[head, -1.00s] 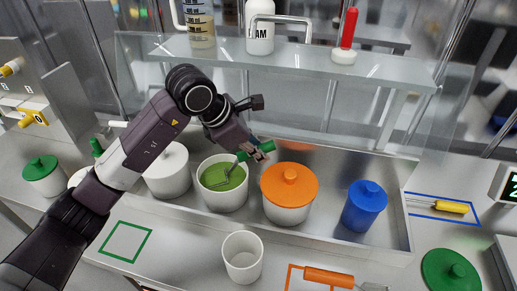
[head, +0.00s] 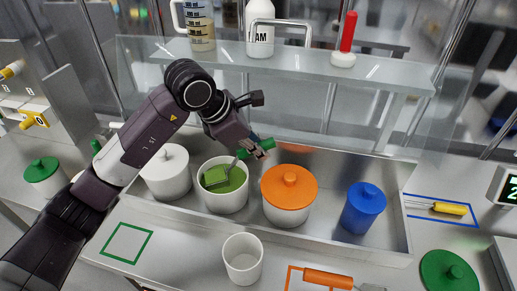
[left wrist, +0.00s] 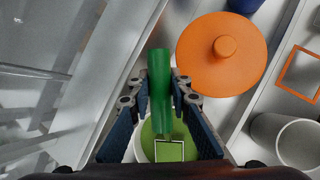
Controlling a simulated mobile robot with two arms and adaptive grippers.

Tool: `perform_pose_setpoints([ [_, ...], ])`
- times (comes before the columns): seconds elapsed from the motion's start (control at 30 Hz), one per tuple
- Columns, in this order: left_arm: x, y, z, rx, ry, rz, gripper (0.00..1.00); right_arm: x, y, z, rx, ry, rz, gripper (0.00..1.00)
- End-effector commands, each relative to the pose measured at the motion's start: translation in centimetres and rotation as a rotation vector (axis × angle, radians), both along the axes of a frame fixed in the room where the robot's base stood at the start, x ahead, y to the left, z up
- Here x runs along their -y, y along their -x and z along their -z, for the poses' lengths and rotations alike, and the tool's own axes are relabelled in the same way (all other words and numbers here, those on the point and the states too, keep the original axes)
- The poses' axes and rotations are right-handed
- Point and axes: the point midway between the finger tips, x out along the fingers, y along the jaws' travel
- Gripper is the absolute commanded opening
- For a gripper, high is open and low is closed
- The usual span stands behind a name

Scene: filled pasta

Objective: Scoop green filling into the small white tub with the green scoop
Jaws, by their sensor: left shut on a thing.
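My left gripper (head: 256,150) is shut on the handle of the green scoop (head: 262,143), above the right rim of the open white pot. The handle also shows between the fingers in the left wrist view (left wrist: 160,85). The scoop's square metal head (head: 216,175) is in the pot, at the surface of the green filling (head: 232,184), with green on it. I cannot tell how deep it sits. The small white tub (head: 243,260) stands open on the counter in front of the tray, and its inside looks empty. My right gripper is not in view.
An orange-lidded pot (head: 289,190) stands right of the filling pot, a white-lidded pot (head: 168,172) left of it, and a blue-lidded pot (head: 363,208) further right. A glass shelf (head: 290,70) spans behind. The green-outlined square (head: 126,243) is empty.

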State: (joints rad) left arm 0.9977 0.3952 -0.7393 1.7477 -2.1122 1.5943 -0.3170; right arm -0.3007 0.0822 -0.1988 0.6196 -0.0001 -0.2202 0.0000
Motion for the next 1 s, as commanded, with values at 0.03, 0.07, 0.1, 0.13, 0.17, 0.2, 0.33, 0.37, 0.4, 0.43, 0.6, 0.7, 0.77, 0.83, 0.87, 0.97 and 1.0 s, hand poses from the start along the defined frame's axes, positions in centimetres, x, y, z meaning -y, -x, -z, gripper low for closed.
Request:
perform_pose_setpoints([
  [0.03, 0.0, 0.0, -0.7, 0.002, 0.0, -0.001, 0.0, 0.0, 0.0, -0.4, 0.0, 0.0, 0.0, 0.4],
  [0.07, 0.0, -0.1, -1.0, 0.003, -0.001, -0.002, 0.0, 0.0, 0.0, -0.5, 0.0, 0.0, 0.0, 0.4],
  [0.1, 0.0, -0.1, -1.3, 0.003, -0.001, -0.002, 0.0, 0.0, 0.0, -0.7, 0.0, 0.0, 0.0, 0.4],
  [0.13, 0.0, -0.1, -1.6, 0.003, -0.001, -0.002, 0.0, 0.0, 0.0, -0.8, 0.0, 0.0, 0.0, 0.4],
  [0.17, 0.0, -0.1, -1.8, 0.003, -0.001, -0.002, 0.0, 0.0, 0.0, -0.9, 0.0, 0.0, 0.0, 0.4],
  [0.2, 0.0, -0.1, -2.1, 0.002, 0.0, -0.001, 0.0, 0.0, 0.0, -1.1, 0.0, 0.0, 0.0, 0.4],
  [0.33, 0.0, -0.1, -3.1, 0.002, 0.0, -0.001, 0.0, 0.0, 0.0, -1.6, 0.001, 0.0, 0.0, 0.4],
  [0.37, -0.1, -0.1, -3.4, 0.003, -0.001, -0.002, 0.0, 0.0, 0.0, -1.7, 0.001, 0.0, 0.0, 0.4],
  [0.4, -0.1, -0.1, -3.7, 0.003, -0.001, -0.002, 0.0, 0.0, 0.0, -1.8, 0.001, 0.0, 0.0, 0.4],
  [0.43, -0.1, -0.1, -3.9, 0.003, -0.001, -0.002, 0.0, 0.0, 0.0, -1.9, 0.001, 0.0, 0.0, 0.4],
  [0.6, -0.1, -0.1, -5.3, 0.002, 0.0, -0.001, 0.0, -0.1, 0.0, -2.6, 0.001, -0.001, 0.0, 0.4],
  [0.7, -0.1, -0.1, -6.1, 0.001, -0.001, -0.002, 0.0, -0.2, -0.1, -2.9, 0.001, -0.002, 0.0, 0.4],
  [0.77, -0.1, -0.1, -6.5, 0.001, -0.001, -0.002, 0.0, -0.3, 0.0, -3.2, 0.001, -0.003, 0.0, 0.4],
  [0.83, -0.1, -0.1, -7.1, 0.002, -0.001, -0.003, 0.0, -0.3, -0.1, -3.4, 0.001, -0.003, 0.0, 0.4],
  [0.87, -0.1, -0.1, -7.3, 0.002, -0.001, -0.003, 0.0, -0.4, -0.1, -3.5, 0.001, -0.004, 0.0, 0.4],
  [0.97, 0.0, 0.0, -7.9, 0.001, -0.001, -0.001, 0.0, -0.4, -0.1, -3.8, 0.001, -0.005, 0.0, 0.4],
  [1.0, 0.0, 0.0, -8.1, 0.0, -0.001, -0.001, 0.0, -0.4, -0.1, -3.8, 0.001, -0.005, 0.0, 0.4],
])
